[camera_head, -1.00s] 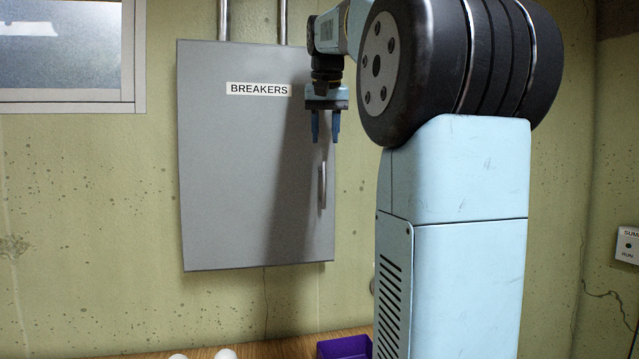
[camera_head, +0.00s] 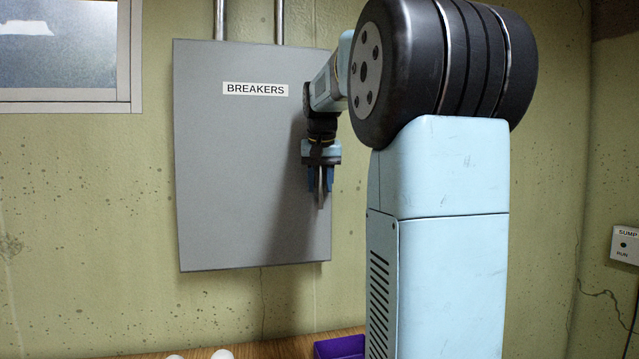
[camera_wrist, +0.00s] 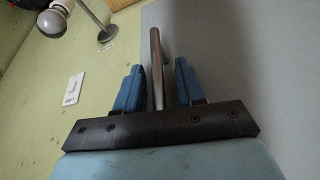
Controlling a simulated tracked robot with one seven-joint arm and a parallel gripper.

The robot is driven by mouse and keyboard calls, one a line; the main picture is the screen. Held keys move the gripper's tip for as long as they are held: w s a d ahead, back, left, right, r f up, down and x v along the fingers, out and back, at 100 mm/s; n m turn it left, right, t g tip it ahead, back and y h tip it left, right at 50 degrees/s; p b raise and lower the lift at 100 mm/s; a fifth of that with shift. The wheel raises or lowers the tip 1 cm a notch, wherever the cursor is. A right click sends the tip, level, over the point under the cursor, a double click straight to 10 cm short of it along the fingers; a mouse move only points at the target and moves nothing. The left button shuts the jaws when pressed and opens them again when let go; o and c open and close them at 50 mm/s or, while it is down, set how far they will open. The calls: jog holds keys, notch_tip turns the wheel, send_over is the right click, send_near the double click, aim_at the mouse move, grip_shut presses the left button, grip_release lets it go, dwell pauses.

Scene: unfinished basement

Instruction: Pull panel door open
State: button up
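The grey panel door (camera_head: 235,180) labelled BREAKERS is on the wall and looks shut. Its upright metal handle (camera_head: 321,197) is near the right edge. My gripper (camera_head: 320,186) is at the handle's upper part, pointing down, with a blue finger on each side. In the wrist view the handle (camera_wrist: 156,70) stands between the two open fingers of my gripper (camera_wrist: 156,85). A gap shows on both sides, smaller at the left finger. The panel door (camera_wrist: 240,60) fills the right of that view.
A purple bin (camera_head: 340,347) and white round objects (camera_head: 222,354) are on the wooden surface (camera_head: 285,347) below. A SUMP box (camera_head: 625,245) is on the right wall. A window (camera_head: 60,50) is at upper left. Pipes (camera_head: 280,22) rise above the panel.

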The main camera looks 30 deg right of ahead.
grip_shut()
dwell(0.4)
